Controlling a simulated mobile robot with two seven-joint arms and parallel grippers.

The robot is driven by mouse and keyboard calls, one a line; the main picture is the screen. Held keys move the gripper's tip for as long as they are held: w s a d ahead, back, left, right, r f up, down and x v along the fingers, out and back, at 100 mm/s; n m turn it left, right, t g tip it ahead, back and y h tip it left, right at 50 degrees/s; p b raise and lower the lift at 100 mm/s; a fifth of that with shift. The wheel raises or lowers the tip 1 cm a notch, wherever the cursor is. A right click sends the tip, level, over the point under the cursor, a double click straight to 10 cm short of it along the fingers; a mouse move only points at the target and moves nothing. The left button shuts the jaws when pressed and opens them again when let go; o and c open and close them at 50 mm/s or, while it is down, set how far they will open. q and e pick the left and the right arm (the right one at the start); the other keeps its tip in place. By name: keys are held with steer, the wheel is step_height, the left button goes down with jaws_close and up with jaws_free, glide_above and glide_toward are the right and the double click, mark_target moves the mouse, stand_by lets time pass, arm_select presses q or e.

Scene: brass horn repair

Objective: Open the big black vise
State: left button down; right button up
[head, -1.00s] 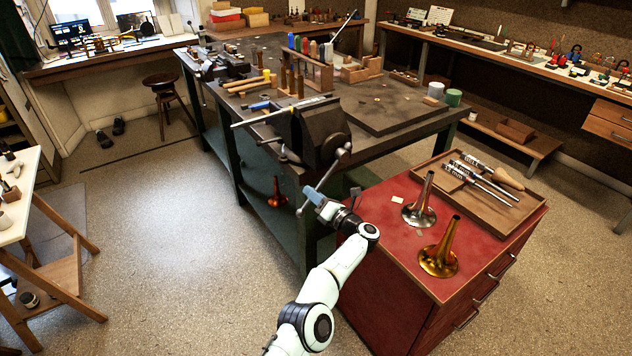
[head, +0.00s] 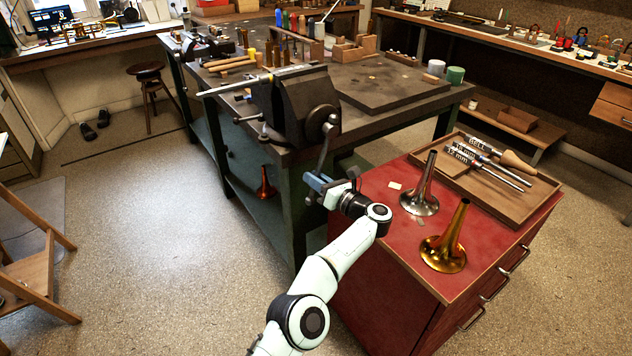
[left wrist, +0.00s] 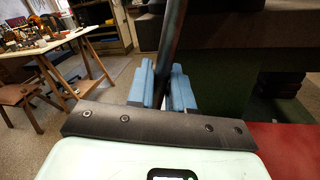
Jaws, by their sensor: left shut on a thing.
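The big black vise (head: 300,103) is mounted at the near corner of the workbench, with a long silver rod (head: 262,80) lying across its top. Its handle bar (head: 326,143) hangs from the round screw end, nearly upright and slightly tilted. My left gripper (head: 318,188) is shut on the lower end of this bar. In the left wrist view the blue fingers (left wrist: 163,88) stand on both sides of the dark bar (left wrist: 173,45). The gap between the vise jaws is hidden from here. My right gripper is not in view.
The red cabinet (head: 388,228) stands right of my left arm, with a silver bell (head: 420,197), a brass bell (head: 446,244) and a wooden tool tray (head: 520,205) on top. Another bell (head: 266,184) sits on the bench's lower shelf.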

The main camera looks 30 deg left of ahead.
arm_select(q)
steer(key=shift+a+r, duration=0.3)
steer(key=shift+r, duration=0.15)
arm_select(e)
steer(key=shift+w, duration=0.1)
arm_select(q)
steer(key=c, duration=1.2)
jaws_free()
steer(key=shift+f, duration=0.25)
steer(key=shift+d, duration=0.5)
steer(key=p+v, duration=0.1)
steer(key=v, duration=1.1)
steer(key=shift+d, duration=0.25)
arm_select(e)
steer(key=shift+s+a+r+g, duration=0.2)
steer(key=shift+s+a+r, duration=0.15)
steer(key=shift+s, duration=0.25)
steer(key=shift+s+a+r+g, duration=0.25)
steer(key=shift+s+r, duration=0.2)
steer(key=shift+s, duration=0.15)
arm_select(q)
steer(key=shift+s+f, duration=0.1)
steer(key=shift+f, duration=0.1)
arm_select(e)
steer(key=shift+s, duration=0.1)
